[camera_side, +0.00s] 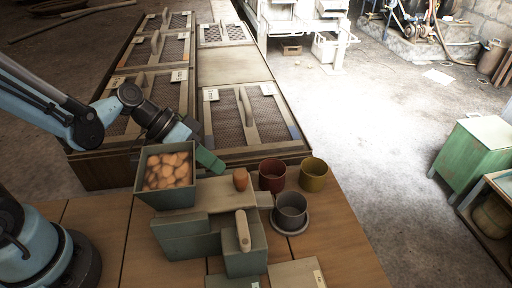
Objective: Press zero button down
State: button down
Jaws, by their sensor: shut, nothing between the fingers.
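My gripper (208,161) reaches in from the left, tilted down to the right, with its teal fingers shut and empty. Its tip is close to the right rim of a green bin (167,203) of brown eggs; I cannot tell whether they touch. A grey-green stepped apparatus (187,246) with a pale flat top and a wooden handle (243,231) stands on the wooden table. One brown egg (240,179) stands at the apparatus's far right end. I cannot make out a zero button; it is too small or hidden.
A dark red cup (272,178), an olive cup (313,176) and a dark grey cup (291,212) on a round base stand right of the apparatus. Flat boxes with mesh panels (244,117) lie behind. The table's right front (340,250) is clear.

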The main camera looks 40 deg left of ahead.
jog(key=shift+f, duration=0.1)
jog(key=shift+f, duration=0.3)
jog(key=shift+f, duration=0.4)
dwell(1.1)
jog(key=shift+r, duration=0.8)
jog(key=shift+r, duration=0.1)
jog(key=shift+r, duration=2.45)
